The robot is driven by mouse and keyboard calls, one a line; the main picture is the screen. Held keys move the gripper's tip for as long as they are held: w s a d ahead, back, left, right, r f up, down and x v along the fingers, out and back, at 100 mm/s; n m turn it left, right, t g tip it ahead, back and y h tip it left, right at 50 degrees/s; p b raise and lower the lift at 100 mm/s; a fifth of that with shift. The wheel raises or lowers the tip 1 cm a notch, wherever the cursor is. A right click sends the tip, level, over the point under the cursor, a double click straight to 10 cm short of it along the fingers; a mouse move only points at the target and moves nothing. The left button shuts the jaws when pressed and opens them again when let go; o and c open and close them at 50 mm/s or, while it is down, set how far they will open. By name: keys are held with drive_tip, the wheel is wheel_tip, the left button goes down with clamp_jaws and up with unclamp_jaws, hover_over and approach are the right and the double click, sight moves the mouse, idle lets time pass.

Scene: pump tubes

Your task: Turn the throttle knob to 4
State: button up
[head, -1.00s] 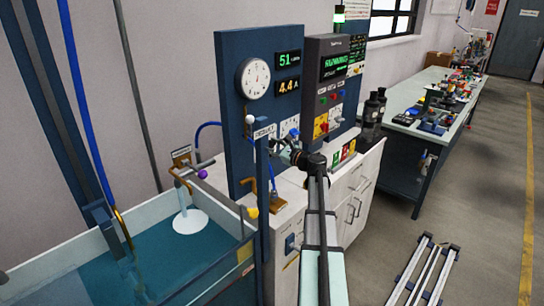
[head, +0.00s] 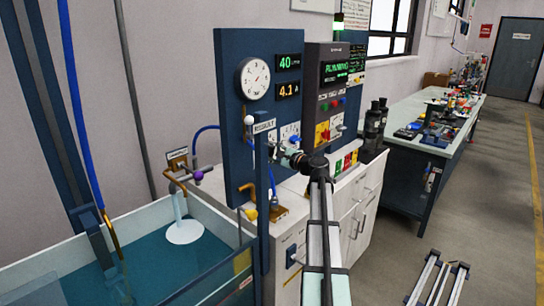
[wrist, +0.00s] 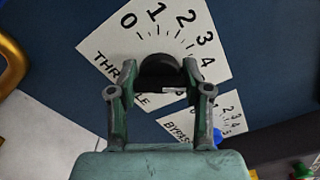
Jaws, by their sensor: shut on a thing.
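The black throttle knob (wrist: 158,66) sits on a white plate (wrist: 112,50) lettered THROTTLE, with numbers 0 to 4 in an arc. In the wrist view my gripper (wrist: 158,76) is shut on the knob, one finger on each side. The knob's pointer cannot be made out clearly. In the head view my gripper (head: 288,157) is at the blue panel (head: 232,95), and the knob is hidden there. The round dial (head: 253,78) is on this panel, with green readout 40 (head: 289,62) and orange readout 4.1 (head: 288,90) beside it.
A second plate lettered BYPASS (wrist: 205,122) lies below right of the throttle plate. A brass pipe (wrist: 12,62) stands at the left. A water tank (head: 150,262) is at the left in the head view, and a control box (head: 330,85) stands right of the panel.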

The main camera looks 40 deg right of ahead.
drive_tip(key=shift+r, duration=0.1)
drive_tip(key=o, duration=1.2)
drive_tip(key=shift+w, duration=0.1)
drive_tip(key=s, duration=0.4)
drive_tip(key=s+d, duration=0.1)
drive_tip(key=s, duration=0.3)
drive_tip(key=s+d, duration=0.1)
drive_tip(key=s, duration=0.3)
